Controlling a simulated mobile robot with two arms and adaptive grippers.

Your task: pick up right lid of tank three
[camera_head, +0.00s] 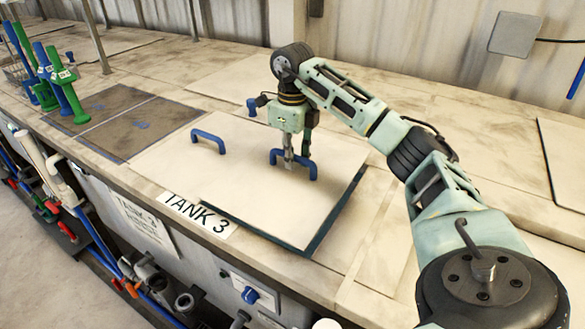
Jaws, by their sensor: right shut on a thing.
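The right lid of tank three (285,205) is a pale flat panel with a blue handle (313,170). My right gripper (291,163) reaches down from above and is shut on that handle. A dark teal strip shows along the lid's front and right edges; I cannot tell whether it is the lid's side or a gap beneath it. The left lid (165,155) lies beside it with its own blue handle (208,135). The TANK 3 label (196,213) is on the front edge of the counter. My left gripper is not in view.
An uncovered dark tank surface (140,122) lies to the left, with blue and green upright tools (68,95) beyond it. Another pale lid (567,160) is at the far right. Pipes and valves run below the counter's front. A wall box (514,34) hangs behind.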

